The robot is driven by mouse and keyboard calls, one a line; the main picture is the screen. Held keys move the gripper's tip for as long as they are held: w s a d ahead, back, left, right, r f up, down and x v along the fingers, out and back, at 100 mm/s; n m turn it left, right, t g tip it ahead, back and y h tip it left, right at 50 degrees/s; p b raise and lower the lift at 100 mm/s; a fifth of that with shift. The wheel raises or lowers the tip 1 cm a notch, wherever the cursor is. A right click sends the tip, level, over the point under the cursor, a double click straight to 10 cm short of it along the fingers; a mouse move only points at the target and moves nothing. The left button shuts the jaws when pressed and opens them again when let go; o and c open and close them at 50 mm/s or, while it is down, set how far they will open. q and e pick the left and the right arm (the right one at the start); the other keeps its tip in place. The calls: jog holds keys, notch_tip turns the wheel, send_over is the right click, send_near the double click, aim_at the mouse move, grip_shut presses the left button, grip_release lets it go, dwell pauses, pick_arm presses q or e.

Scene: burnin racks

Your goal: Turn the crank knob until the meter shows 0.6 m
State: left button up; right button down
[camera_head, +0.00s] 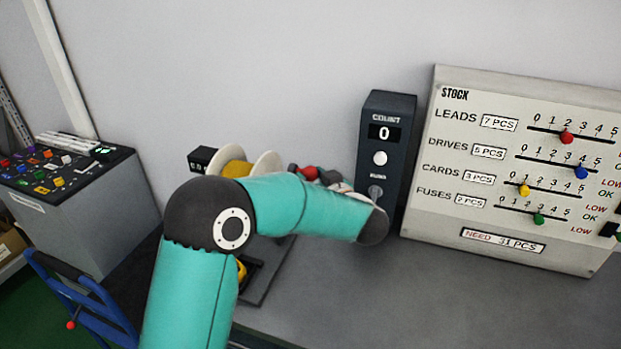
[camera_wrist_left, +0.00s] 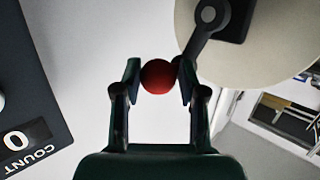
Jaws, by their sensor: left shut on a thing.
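The red crank knob (camera_head: 311,173) sits beside a spool of yellow wire (camera_head: 236,168) with pale flanges. In the left wrist view the knob (camera_wrist_left: 158,77) is between the two fingertips of my left gripper (camera_wrist_left: 155,78), which is shut on it. The dark crank arm (camera_wrist_left: 206,24) lies against the pale spool flange (camera_wrist_left: 265,55). A small black box (camera_head: 201,160) left of the spool looks like the meter; its digits are too small to read. My left forearm hides part of the spool's stand. Dark pieces at the head view's right edge may be my right gripper.
A dark counter unit (camera_head: 386,150) reading 0 stands right of the knob. A STOCK board (camera_head: 480,239) with coloured sliders stands further right. A grey cabinet (camera_head: 75,220) with coloured pieces on top and a blue frame (camera_head: 85,300) are at left. The grey bench front is mostly clear.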

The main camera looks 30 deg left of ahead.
pick_arm(q)
jog(key=shift+w+f, duration=0.1)
jog(key=shift+w, duration=0.1)
jog(key=shift+w+a+f, duration=0.25)
jog(key=shift+w+f, duration=0.6)
jog(key=shift+w, duration=0.2)
jog(key=shift+f, duration=0.1)
jog(key=shift+w+a+f+b, duration=0.15)
jog(key=shift+w+f, duration=0.15)
jog(key=shift+f, duration=0.25)
jog(key=shift+w+f+b, duration=0.15)
jog(key=shift+w+f, duration=0.15)
jog(key=shift+f, duration=0.25)
notch_tip(320, 180, down, 3)
jog(key=shift+w+r+b, duration=0.1)
jog(key=shift+r+b, duration=0.05)
jog(key=shift+b, duration=0.6)
